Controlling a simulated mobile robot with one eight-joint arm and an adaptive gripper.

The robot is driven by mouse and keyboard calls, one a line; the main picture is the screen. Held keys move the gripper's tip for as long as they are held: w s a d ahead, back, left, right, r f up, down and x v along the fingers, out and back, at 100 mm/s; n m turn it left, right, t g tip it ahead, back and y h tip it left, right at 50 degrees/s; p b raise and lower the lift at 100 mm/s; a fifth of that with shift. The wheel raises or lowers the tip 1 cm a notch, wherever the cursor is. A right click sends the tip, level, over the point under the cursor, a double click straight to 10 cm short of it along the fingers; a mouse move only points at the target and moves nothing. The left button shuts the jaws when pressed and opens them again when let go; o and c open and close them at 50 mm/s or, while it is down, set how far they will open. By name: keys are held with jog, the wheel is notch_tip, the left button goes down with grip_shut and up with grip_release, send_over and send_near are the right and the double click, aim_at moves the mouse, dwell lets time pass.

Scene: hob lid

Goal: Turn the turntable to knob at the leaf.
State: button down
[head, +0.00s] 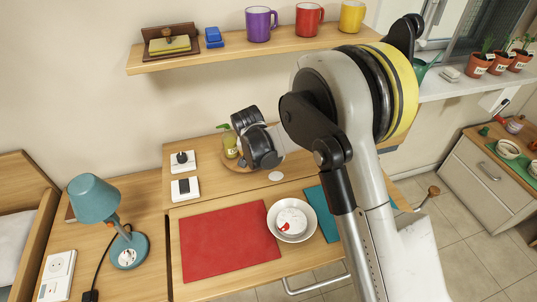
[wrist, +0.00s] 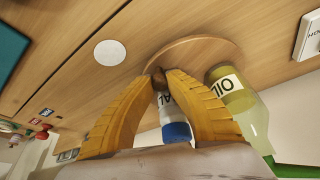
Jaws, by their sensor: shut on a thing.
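The turntable is a round wooden disc (head: 238,165) at the back of the wooden worktop; it also shows in the wrist view (wrist: 195,45). A brown knob (wrist: 158,80) shows at its edge in the wrist view. My gripper (wrist: 158,74) has its yellow fingertips closed on the knob. An oil bottle (wrist: 232,97) and a white container with a blue cap (wrist: 174,130) stand on the turntable. The oil bottle also shows in the head view (head: 230,147). In the head view my wrist hides the knob and part of the disc. I cannot pick out a marked leaf.
A white disc (head: 276,176) lies flat near the turntable. A red mat (head: 228,243), a white bowl (head: 291,234) and a teal mat (head: 324,212) lie in front. A teal lamp (head: 97,203) stands left.

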jog(key=shift+s+a+m+h, duration=0.3)
jog(key=shift+a+m, duration=0.2)
jog(key=shift+m, duration=0.2)
jog(key=shift+s+a+m+g+h, duration=0.15)
jog(key=shift+a+m+h, duration=0.2)
jog(key=shift+m, duration=0.35)
jog(key=shift+s+a+m+g+h, duration=0.15)
jog(key=shift+a+m, duration=0.25)
jog(key=shift+m, duration=0.3)
jog(key=shift+a, duration=0.1)
jog(key=c, duration=1.2)
grip_release()
jog(key=shift+f, duration=0.1)
jog(key=shift+c, duration=0.2)
jog(key=v, duration=1.2)
